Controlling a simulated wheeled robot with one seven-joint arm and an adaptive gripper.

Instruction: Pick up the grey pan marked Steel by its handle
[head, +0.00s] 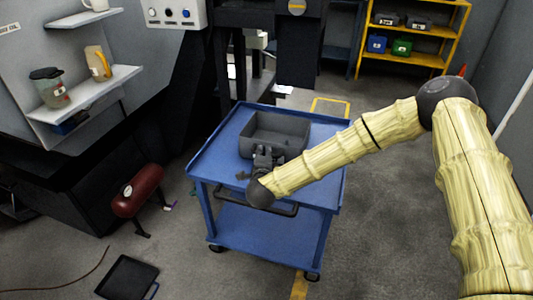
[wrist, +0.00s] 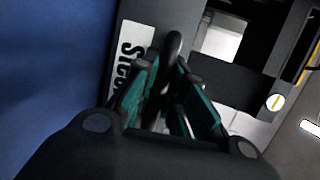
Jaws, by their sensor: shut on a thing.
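The grey pan (head: 283,122) is a deep, open rectangular box over the top of the blue cart; I cannot tell whether it rests on the cart or hangs just above it. My gripper (head: 264,158) is at its near side. The pan looks empty.
The blue cart (head: 217,150) has a raised rim and a lower shelf. A black tray (head: 127,279) and a red tank (head: 138,190) are on the floor at left. Wall shelves (head: 92,92) hold a cup and jugs. A yellow rack (head: 425,59) stands at the back right.

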